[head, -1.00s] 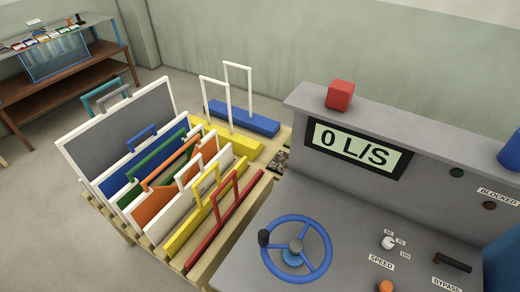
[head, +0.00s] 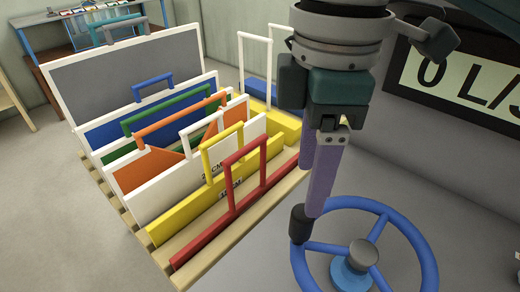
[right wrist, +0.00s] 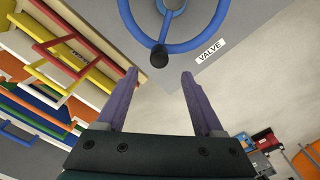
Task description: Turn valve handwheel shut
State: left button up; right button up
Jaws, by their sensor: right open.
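The blue valve handwheel (head: 415,235) lies on the grey console at the lower right of the head view, with a grey hub and a black knob (head: 300,224) at the left of its rim. My right gripper (head: 315,210) hangs pointing down above the knob side of the wheel. In the right wrist view its two purple fingers (right wrist: 160,74) are open and empty, and the black knob (right wrist: 159,56) appears centred just past the fingertips. Whether the fingers touch the knob or reach around it, I cannot tell. My left gripper is not in view.
The console display (head: 460,80) reads 0 L/S, partly cut off. A rack with several framed panels and a red-handled one (head: 235,205) stands left of the wheel. The label VALVE (right wrist: 209,52) is beside the wheel. Floor at the left is clear.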

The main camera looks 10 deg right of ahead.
aim_at(302, 222)
notch_tip(302, 222, down, 10)
jog(key=shift+r, duration=0.1)
dwell(0.4)
grip_shut()
dwell(0.4)
dwell(0.9)
